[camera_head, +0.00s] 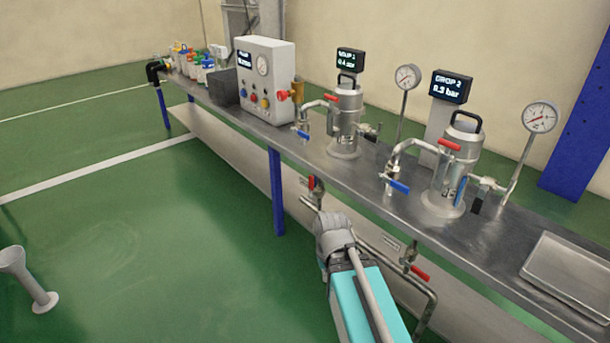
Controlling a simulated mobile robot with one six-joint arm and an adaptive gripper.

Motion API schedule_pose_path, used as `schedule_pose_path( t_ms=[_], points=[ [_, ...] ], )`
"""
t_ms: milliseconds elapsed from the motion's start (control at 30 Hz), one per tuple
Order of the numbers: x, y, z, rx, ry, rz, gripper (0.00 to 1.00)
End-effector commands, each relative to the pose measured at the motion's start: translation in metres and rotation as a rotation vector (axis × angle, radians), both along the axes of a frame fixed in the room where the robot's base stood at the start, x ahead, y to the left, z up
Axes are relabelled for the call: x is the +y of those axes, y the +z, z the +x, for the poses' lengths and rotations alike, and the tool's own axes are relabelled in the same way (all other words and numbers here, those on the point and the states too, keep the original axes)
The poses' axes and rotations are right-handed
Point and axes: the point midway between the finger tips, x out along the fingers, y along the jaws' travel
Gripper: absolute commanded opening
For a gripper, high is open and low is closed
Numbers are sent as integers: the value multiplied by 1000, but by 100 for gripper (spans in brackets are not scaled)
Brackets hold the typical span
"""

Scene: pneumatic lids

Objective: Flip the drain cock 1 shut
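A small valve with a red handle (312,183) hangs on piping under the bench edge, below and left of the DROP 1 unit; it appears to be drain cock 1, but I can read no label on it. Its handle looks short and roughly upright from here. A similar valve with a red handle (418,275) hangs farther right, its handle pointing sideways to the right. My gripper (333,222) is at the end of my teal and grey arm, just below and right of the left valve in the picture. I see it from behind; its fingertips are hidden. Contact with the valve cannot be told.
A pipe (375,250) runs below the bench, close to my arm. The steel bench (290,140) carries two lidded vessels, gauges and a grey control box (266,75). A blue leg (276,190) stands left of the valve. The green floor at left is mostly open.

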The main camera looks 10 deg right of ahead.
Motion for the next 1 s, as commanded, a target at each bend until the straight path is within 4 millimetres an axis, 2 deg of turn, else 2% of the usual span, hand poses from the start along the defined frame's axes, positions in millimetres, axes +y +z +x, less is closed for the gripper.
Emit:
schedule_pose_path(
  t_ms=[33, 800, 1000],
  points=[
    [0, 12, 0, 0, 0, 0, 0],
    [0, 160, 0, 0, 0, 0, 0],
    [0, 188, 0, 0, 0, 0, 0]
  ],
)
